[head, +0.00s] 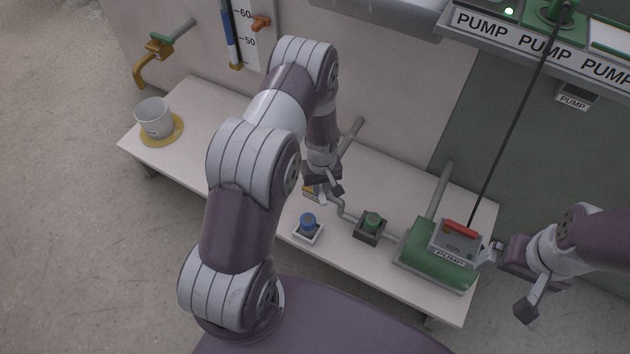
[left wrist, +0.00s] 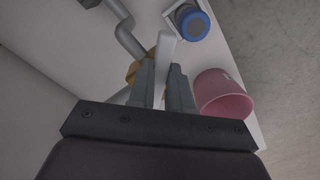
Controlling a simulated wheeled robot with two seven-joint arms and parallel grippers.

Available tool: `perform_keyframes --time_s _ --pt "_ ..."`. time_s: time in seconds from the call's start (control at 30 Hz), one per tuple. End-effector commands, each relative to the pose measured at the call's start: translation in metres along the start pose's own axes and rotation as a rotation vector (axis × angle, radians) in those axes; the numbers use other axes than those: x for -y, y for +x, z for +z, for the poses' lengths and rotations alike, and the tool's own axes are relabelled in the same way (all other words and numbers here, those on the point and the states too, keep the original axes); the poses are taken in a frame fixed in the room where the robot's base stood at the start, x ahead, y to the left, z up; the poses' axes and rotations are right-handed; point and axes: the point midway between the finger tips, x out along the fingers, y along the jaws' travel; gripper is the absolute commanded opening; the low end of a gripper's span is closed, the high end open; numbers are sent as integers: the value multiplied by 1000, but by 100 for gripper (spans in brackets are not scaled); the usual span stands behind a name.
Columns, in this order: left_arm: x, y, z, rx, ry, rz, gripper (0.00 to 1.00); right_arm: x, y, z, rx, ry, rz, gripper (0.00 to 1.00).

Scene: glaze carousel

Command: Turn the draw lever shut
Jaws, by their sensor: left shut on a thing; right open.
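A pale lever (left wrist: 166,48) stands on a yellow valve body (left wrist: 131,72) set in a grey pipe in the left wrist view. I take it to be the draw lever. My left gripper (left wrist: 163,80) is shut on it, a finger on each side. In the head view my left gripper (head: 323,183) is at the pipe behind the blue knob, and the lever is mostly hidden by it. A bit of the yellow valve (head: 309,192) shows there. My right gripper (head: 511,282) is open and empty beside the green pump (head: 417,260).
The pump has a red switch (head: 460,229). A pink bucket (left wrist: 222,94) is near my left fingers. A white bucket (head: 154,117) stands on a yellow disc (head: 176,133) below a tap (head: 143,70).

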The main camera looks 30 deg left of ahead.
Motion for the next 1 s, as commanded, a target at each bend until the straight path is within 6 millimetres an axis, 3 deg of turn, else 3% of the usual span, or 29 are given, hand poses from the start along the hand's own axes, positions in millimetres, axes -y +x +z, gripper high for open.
perform_keyframes --time_s 0.2,0.6,1.0 --pt "-9 -3 -1 0 -201 0 0 0 -15 -2 0 0 0 100" --pt "-22 -2 -7 -1 -563 1 0 0 -28 -3 0 0 0 100" --pt "-30 -1 -13 -1 -792 1 0 0 -32 -4 0 0 0 100"
